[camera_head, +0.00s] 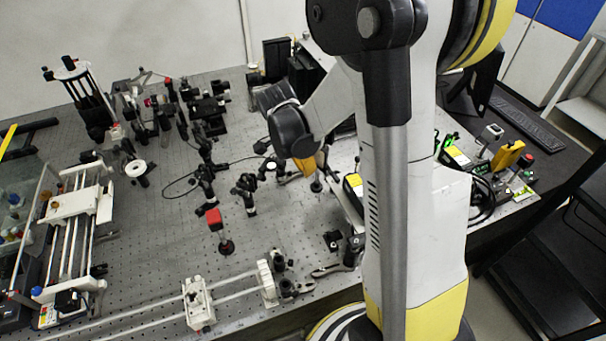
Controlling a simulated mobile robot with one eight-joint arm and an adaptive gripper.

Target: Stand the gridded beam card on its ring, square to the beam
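My arm fills the right centre and reaches over the bench. Its dark end (290,130) hangs above the middle of the optics; my gripper's fingers cannot be made out there. A small orange-yellow piece (307,166) shows just below this end; I cannot tell whether it is held or stands behind. I cannot pick out the gridded beam card for certain. A white ring-shaped part (136,169) sits on the left of the bench, but I cannot tell whether it is the card's ring. A red block (214,219) stands on a dark post in front.
The perforated bench (150,240) carries several dark optic mounts (205,110) at the back and middle. A white rail stage (75,225) stands left, and a rail with white carriages (198,303) runs along the front. Bare bench lies left of the red block.

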